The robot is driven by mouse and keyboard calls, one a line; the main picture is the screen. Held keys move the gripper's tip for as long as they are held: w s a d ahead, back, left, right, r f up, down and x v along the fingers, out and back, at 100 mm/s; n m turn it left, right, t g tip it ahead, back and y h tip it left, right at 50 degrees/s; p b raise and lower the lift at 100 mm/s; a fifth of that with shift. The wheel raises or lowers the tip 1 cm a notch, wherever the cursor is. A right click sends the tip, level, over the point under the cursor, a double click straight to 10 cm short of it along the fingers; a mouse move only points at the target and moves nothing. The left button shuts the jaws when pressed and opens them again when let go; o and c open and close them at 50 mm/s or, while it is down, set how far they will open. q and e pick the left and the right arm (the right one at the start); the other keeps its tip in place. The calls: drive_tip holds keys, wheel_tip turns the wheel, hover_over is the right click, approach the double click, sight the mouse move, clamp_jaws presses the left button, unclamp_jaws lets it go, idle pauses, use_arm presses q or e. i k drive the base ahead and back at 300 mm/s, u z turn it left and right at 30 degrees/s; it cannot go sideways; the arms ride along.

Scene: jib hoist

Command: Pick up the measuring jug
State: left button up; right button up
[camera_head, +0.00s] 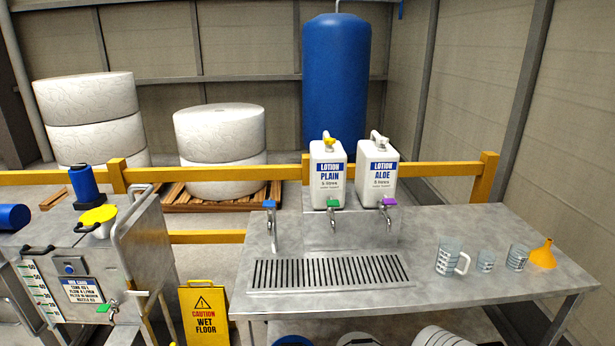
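The measuring jug (447,258) is clear, with dark markings and a white handle on its right side. It stands upright on the right part of the steel bench (420,290), to the right of the drain grate. Two smaller clear measuring cups, one small (486,261) and one larger (517,257), stand to its right. Neither of my grippers shows in the head view.
An orange funnel (543,256) stands at the bench's right. Lotion jugs, plain (327,178) and aloe (377,178), stand behind taps over the drain grate (330,271). A steel tank (140,245) and yellow wet floor sign (203,314) are left.

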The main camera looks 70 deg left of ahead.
sight(452, 260)
drive_tip(key=u, duration=2.1)
